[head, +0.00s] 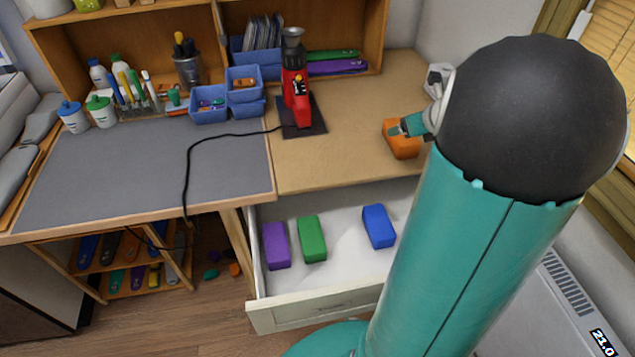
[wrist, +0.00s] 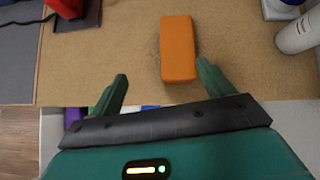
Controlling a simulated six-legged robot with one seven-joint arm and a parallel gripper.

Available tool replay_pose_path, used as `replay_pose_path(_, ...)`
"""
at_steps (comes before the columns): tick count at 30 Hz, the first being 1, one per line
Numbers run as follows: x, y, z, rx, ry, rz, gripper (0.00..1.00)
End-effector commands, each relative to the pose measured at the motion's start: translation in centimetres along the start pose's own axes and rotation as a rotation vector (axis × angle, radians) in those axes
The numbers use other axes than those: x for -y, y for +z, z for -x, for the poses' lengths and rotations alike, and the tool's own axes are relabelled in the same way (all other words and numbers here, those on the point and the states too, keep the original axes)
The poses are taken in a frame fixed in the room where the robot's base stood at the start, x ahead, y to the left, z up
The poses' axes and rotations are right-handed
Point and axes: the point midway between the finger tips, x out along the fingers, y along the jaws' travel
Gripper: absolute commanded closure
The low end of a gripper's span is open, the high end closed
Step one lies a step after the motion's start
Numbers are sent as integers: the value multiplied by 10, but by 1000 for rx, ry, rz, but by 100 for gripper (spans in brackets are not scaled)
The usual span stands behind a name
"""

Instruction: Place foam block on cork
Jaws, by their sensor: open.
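An orange foam block (head: 402,145) rests on the tan cork surface (head: 340,155) at the right of the bench, near its front edge. My gripper (head: 405,126) is just above and beside the block in the head view, partly covering it. In the wrist view the orange block (wrist: 178,50) lies on the cork (wrist: 100,60), mostly past the fingertips and close to the right finger. My gripper (wrist: 162,75) is open, with nothing held between its fingers.
Below the cork, an open white drawer (head: 330,318) holds purple (head: 276,246), green (head: 312,238) and blue (head: 379,226) blocks. A red tool (head: 295,90) stands on a dark pad at the cork's left. Blue bins (head: 210,104) stand behind. The cork's middle is clear.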

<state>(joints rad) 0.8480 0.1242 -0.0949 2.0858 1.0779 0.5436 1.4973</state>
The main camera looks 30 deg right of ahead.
Motion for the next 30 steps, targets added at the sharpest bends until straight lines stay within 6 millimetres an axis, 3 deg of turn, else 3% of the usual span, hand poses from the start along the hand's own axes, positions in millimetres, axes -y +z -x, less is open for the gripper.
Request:
replay_pose_path(3, -73, 27, 18, 9, 96, 371, 19)
replay_pose_path(6, -145, 38, 43, 26, 192, 795, 19)
replay_pose_path(12, -263, 21, 104, 103, 348, 1657, 19)
replay_pose_path(15, -304, -1, 136, 154, 403, 2082, 19)
replay_pose_path(18, -331, -25, 165, 207, 434, 2494, 19)
replay_pose_path(21, -344, -46, 187, 245, 446, 2840, 19)
replay_pose_path(24, -349, -60, 200, 263, 445, 3071, 19)
replay_pose_path(25, -349, -63, 202, -262, -441, -3082, 19)
replay_pose_path(30, -349, -68, 205, -249, -418, -2999, 19)
